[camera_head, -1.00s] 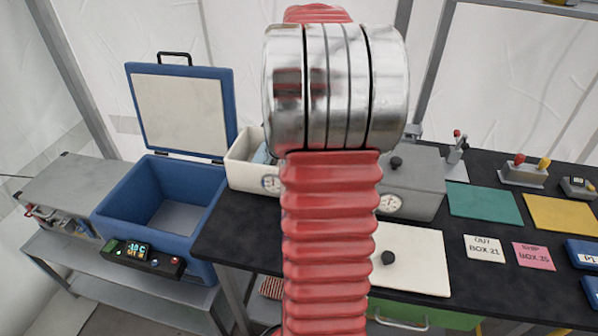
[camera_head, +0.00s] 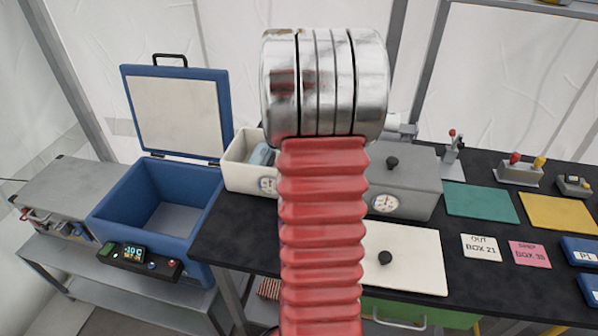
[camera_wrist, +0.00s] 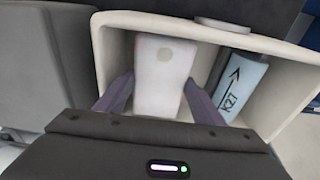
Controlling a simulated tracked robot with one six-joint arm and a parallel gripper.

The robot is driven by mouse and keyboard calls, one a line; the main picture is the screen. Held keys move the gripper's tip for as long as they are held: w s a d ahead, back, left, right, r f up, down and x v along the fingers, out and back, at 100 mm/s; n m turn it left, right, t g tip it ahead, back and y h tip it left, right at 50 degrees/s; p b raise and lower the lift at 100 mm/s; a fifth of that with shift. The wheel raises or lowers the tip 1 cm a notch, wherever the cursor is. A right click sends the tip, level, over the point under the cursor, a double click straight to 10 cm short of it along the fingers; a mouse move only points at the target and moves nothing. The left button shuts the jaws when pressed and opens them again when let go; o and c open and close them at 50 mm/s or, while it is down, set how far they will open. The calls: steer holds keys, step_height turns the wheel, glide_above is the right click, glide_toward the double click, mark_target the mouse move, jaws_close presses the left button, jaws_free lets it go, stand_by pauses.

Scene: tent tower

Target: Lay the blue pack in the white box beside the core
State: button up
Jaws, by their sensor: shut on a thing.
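The white box (camera_head: 238,172) stands on the black bench beside the blue cooler, open at the top; my arm partly hides it. In the wrist view, the white box (camera_wrist: 110,40) lies below my gripper (camera_wrist: 160,80). My gripper is shut on a pale, nearly white pack (camera_wrist: 162,62) with a round spot, held between its two fingers within the box's outline. Whether the pack touches the floor I cannot tell. A light blue piece marked K27 with an arrow (camera_wrist: 243,85), apparently the core, lies to its right, with a gap between. My gripper is hidden in the head view.
An open blue cooler (camera_head: 150,200) stands left of the box. A grey lidded box (camera_head: 405,180) stands to its right. A white lid (camera_head: 415,260) lies on the bench in front. Blue P1 packs (camera_head: 580,250) and coloured mats lie at the far right.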

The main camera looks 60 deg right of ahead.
steer(key=shift+f, duration=1.85)
steer(key=shift+f, duration=0.1)
steer(key=o, duration=1)
steer(key=r, duration=0.4)
steer(key=a+r, duration=0.1)
steer(key=r, duration=0.7)
steer(key=shift+s+a, duration=0.2)
steer(key=shift+s, duration=0.1)
steer(key=shift+r, duration=0.1)
